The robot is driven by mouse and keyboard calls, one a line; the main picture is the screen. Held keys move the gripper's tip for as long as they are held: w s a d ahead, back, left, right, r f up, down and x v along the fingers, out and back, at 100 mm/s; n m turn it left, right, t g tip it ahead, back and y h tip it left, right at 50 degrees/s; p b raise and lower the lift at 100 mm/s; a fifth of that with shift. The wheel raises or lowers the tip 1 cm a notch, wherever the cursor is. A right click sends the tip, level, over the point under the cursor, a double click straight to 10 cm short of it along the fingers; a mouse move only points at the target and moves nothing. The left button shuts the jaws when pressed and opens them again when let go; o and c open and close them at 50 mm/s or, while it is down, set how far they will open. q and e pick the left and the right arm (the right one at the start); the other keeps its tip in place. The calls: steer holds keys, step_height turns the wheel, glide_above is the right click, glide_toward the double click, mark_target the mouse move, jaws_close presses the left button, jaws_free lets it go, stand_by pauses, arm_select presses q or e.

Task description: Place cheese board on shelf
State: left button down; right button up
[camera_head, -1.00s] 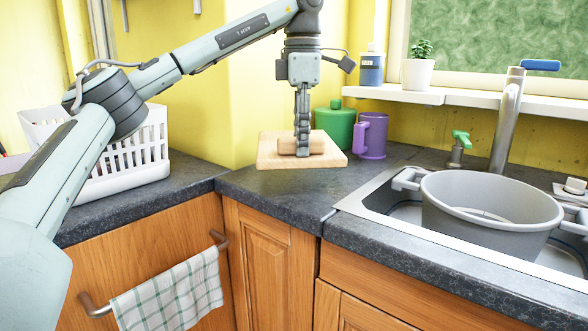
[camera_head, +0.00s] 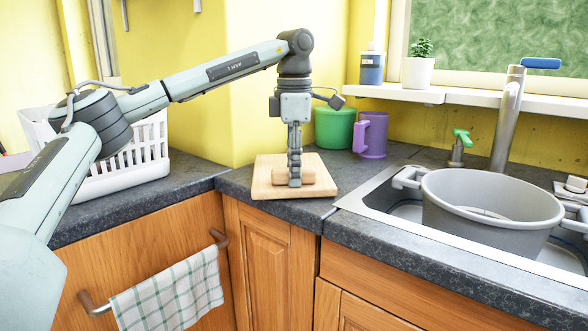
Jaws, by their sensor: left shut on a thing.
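The cheese board (camera_head: 268,184) is a square, pale wooden board with a short wooden block or handle on top. It shows flat near the counter's inner corner, and I cannot tell whether it rests on the counter or hovers just above it. My left gripper (camera_head: 295,183) points straight down and is shut on the wooden piece on top of the board, hiding its middle. A white shelf (camera_head: 480,99) runs under the window at the right, behind the sink. My right gripper is not in view.
A green mug or pot (camera_head: 333,128) and a purple mug (camera_head: 371,136) stand behind the board. A bottle (camera_head: 371,66) and a potted plant (camera_head: 417,73) stand on the shelf's left part. The tap (camera_head: 507,120) and a grey pot (camera_head: 490,205) are at the sink. A white basket (camera_head: 125,165) stands left.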

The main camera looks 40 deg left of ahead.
arm_select(q)
steer(key=c, duration=1.5)
jaws_free()
steer(key=shift+o, duration=1.2)
